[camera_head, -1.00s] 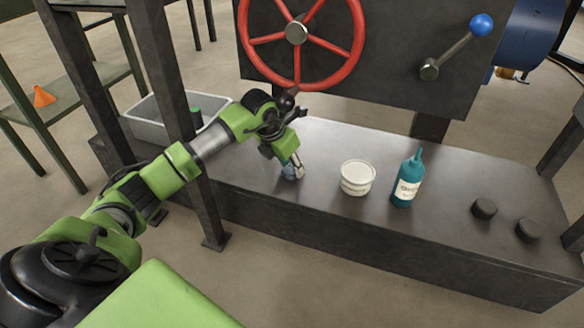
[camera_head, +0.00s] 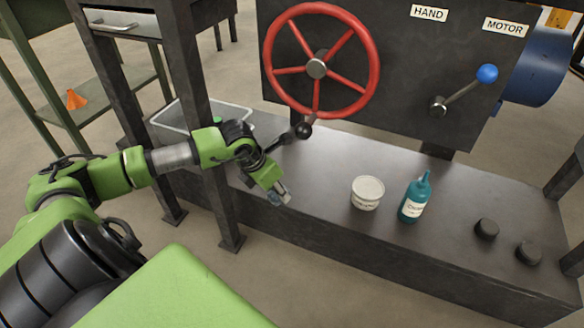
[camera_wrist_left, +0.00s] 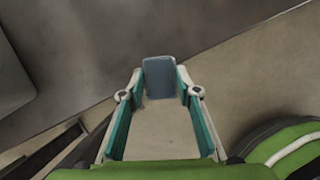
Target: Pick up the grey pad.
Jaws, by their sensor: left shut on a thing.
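The grey pad (camera_wrist_left: 159,77) is a small blue-grey block between the fingertips of my left gripper (camera_wrist_left: 160,85) in the left wrist view. The gripper is shut on it, with one teal-lined finger on each side. In the head view my left gripper (camera_head: 280,193) hangs near the front edge of the dark bench (camera_head: 330,165), left of the white tub. The pad is small and partly covered by the fingers there. My right gripper is not in view.
A white tub (camera_head: 367,193), a teal bottle (camera_head: 414,198) and two dark round pucks (camera_head: 486,229) (camera_head: 528,253) stand on the bench. A grey tray (camera_head: 172,118) lies behind my arm. A red handwheel (camera_head: 372,72) and a blue-knobbed lever (camera_head: 464,90) are above.

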